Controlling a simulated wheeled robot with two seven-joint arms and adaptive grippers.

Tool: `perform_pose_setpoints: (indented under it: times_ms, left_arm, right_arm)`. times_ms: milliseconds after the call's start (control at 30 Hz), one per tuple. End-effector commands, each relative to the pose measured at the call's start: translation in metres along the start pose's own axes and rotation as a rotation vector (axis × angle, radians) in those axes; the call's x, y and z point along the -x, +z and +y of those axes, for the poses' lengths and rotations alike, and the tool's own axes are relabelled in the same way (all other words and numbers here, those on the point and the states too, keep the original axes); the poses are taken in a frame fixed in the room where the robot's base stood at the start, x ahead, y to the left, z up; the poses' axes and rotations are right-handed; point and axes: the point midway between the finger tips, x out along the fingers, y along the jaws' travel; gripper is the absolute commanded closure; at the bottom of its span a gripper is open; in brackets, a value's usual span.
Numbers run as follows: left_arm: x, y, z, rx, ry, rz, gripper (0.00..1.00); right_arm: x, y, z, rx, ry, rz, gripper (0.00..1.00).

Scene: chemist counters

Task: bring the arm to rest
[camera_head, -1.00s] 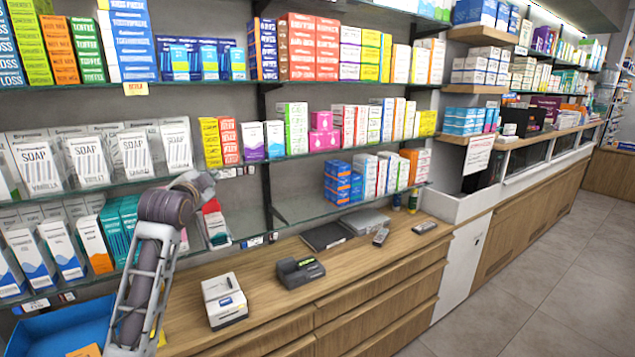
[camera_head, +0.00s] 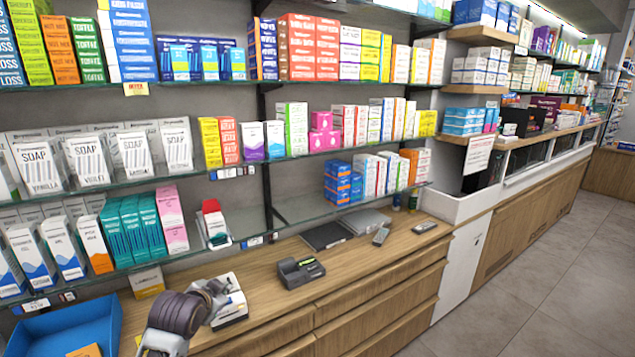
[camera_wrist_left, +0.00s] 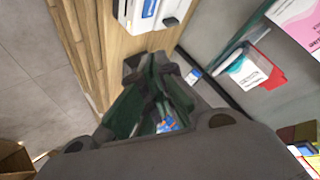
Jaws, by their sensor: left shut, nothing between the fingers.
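My left gripper (camera_head: 215,288) is low over the wooden counter (camera_head: 350,280) at the lower left of the head view, with my left arm coming up from the bottom edge. It overlaps the left part of a white box-shaped device (camera_head: 235,305). I cannot tell whether they touch. In the left wrist view the gripper's dark fingers (camera_wrist_left: 150,65) are together, with nothing between them. The white device shows beyond them at the top (camera_wrist_left: 150,12). My right gripper is in neither view.
A blue tray (camera_head: 65,328) holding an orange box stands at the lower left. A dark card terminal (camera_head: 298,272) sits right of the gripper. Glass shelves with many boxes (camera_head: 130,235) rise behind. The counter right of the terminal is mostly clear.

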Motion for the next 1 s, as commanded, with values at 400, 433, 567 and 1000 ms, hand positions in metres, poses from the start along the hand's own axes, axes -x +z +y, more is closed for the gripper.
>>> perform_pose_setpoints:
  times_ms: [400,433,567,1000]
  left_arm:
    - [0.024,0.089,0.078,0.141,0.122,-0.180,1.00]
    - [0.026,0.096,0.084,0.151,0.130,-0.194,1.00]
    - [0.039,0.121,0.105,0.196,0.162,-0.253,1.00]
    - [0.093,0.197,0.169,0.339,0.243,-0.457,1.00]
  right_arm:
    - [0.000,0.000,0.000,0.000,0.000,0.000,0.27]
    - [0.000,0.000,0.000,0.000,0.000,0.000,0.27]
    - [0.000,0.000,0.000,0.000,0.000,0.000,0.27]
    - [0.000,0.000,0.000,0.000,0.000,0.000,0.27]
